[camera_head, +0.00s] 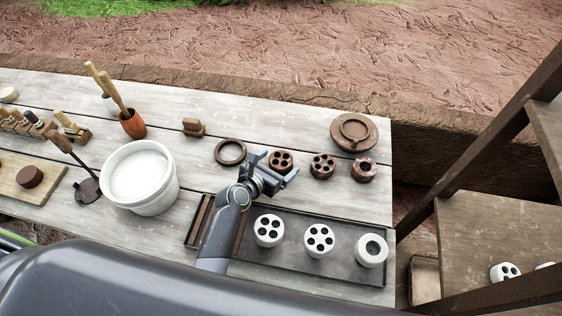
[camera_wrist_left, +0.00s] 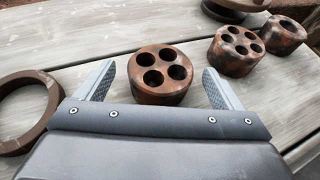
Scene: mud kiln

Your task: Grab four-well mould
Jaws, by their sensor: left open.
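The four-well mould is a round, dark reddish-brown block with four holes in its top. It stands upright on the plank table, just beyond my left gripper in the head view (camera_head: 281,158). In the left wrist view the four-well mould (camera_wrist_left: 160,88) sits in the gap between the two fingertips, nearer the middle than either side. My left gripper (camera_head: 275,171) is open and empty, with one finger on each side of the mould; whether either touches it I cannot tell. My right gripper is not in view.
Right of it stand a many-holed mould (camera_head: 322,167) and a one-hole mould (camera_head: 364,171). A brown ring (camera_head: 230,152) lies left. A dark tray (camera_head: 289,254) with white pieces is in front. A white bucket (camera_head: 143,200) stands left; a wooden ladder-like frame (camera_head: 470,150) is right.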

